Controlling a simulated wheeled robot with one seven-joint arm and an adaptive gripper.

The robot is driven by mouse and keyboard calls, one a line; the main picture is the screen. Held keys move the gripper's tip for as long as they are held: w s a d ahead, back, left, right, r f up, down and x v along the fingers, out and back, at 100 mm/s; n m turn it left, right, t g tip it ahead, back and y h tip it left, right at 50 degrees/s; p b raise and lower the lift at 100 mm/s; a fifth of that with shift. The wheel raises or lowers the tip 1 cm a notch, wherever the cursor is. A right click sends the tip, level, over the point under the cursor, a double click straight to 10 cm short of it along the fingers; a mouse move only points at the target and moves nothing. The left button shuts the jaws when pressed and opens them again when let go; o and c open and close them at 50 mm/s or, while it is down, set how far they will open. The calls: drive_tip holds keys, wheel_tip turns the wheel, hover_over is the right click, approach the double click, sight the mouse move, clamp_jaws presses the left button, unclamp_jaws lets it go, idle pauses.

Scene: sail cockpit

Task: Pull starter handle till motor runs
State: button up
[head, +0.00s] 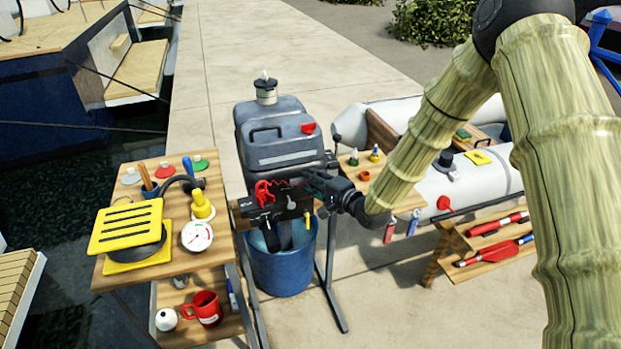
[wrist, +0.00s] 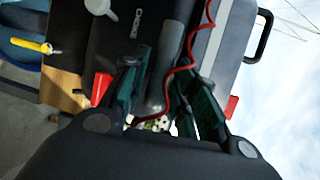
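The grey outboard motor (head: 278,135) stands clamped on a stand over a blue bucket (head: 280,262). Its dark front panel (head: 285,203) carries a red coiled cord (head: 264,192), which also shows in the wrist view (wrist: 178,72). My gripper (head: 314,183) is at the right end of this panel. In the wrist view my gripper (wrist: 168,80) has its two green-padded fingers apart. A dark grey rounded bar (wrist: 156,80) lies between them, closer to the left finger; I cannot tell whether this is the starter handle. The panel beside it is lettered "CHOKE". No clear grip is visible.
An inflatable boat (head: 450,190) and a shelf with red flares (head: 490,255) are at right. A red knob (wrist: 102,88) sits beside the left finger.

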drive_tip(key=shift+x, duration=0.85)
